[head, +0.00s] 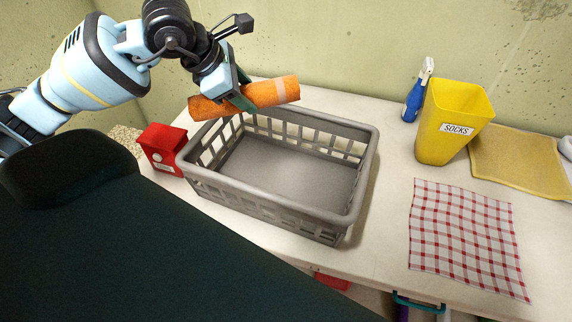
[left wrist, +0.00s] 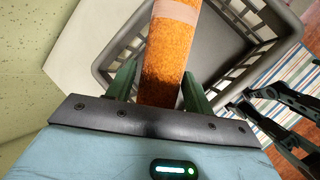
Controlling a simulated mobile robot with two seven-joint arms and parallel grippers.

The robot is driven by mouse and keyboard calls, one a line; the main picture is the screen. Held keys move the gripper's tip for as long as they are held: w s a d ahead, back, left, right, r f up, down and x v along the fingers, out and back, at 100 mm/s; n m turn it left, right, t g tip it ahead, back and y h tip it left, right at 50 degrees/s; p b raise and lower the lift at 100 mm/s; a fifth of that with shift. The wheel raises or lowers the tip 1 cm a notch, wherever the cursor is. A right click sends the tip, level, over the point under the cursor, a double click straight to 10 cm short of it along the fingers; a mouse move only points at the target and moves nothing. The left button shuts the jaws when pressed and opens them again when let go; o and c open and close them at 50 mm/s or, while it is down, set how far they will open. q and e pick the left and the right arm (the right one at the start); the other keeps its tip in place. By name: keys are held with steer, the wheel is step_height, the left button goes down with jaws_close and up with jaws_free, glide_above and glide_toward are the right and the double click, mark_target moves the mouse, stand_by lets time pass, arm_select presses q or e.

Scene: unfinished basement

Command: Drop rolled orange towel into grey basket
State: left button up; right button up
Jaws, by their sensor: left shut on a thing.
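The rolled orange towel (head: 272,92), with a pale band near one end, is held in my left gripper (head: 238,98). It lies sideways above the back left rim of the grey basket (head: 365,180). In the left wrist view the towel (left wrist: 165,60) sits between the green fingers of the gripper (left wrist: 158,88), with the basket (left wrist: 125,30) beyond it. The basket is empty in the part I can see and stands upright on the white table. My right gripper is not clearly seen in the head view; dark arm parts show at the right of the left wrist view.
A red box (head: 163,148) stands just left of the basket. Bare white table (head: 390,190) lies between basket and cloth.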

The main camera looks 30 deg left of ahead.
arm_select(q)
steer(key=w+d+f+m+g+h, duration=0.1)
steer(key=w+d+f+m+g, duration=0.1)
steer(key=d+f+m, duration=0.2)
steer(key=shift+w+d+f+m, duration=0.2)
steer(key=shift+d+f+m, duration=0.1)
steer(key=shift+d+f, duration=0.35)
arm_select(e)
steer(key=shift+s+a+f, duration=0.1)
steer(key=shift+s+f, duration=0.05)
steer(key=shift+f, duration=0.05)
arm_select(q)
steer(key=shift+a+f, duration=0.1)
steer(key=shift+f, duration=0.05)
